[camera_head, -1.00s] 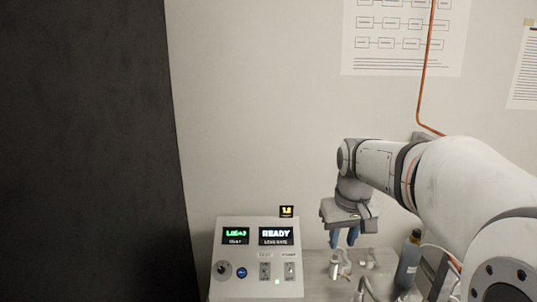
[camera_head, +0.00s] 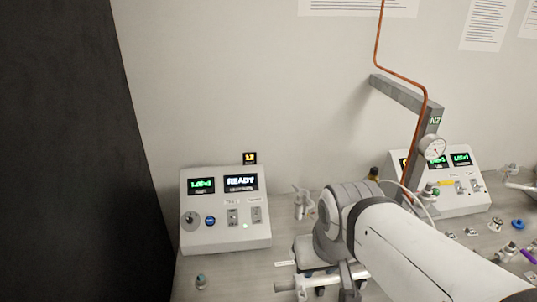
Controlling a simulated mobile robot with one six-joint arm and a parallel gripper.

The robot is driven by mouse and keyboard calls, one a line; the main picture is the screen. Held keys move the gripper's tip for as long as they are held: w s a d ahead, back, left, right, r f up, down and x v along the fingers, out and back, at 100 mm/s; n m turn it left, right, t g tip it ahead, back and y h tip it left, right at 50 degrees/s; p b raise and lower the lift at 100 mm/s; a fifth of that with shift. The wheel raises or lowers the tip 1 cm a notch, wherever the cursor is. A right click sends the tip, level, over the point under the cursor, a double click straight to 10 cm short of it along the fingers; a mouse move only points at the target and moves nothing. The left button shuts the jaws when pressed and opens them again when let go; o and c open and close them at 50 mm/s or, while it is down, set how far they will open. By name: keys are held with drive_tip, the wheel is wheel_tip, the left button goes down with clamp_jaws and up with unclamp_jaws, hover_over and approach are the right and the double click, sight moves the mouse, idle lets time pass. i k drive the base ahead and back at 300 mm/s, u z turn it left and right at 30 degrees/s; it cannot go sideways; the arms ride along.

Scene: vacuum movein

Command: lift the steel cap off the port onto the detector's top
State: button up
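My gripper (camera_head: 318,268) is low in the picture, over metal vacuum fittings (camera_head: 305,284) at the front of the bench. My own arm and wrist hide most of it. Its fingers barely show, so I cannot tell whether they are open or shut, or whether they touch anything. I cannot make out the steel cap, the port or the detector's top with certainty. They may be among the fittings under my gripper, which the arm and the lower picture edge partly hide.
A grey control box (camera_head: 225,238) with a READY screen stands left of my gripper. A small fitting (camera_head: 200,282) lies in front of it. At the right are an N2 post (camera_head: 405,95) with a gauge (camera_head: 432,147), a second control box (camera_head: 462,203) and several small parts.

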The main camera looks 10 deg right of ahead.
sight(300, 200)
drive_tip(key=k, duration=1.3)
drive_tip(key=z, duration=0.4)
drive_tip(key=i, duration=0.95)
drive_tip(key=z, duration=0.65)
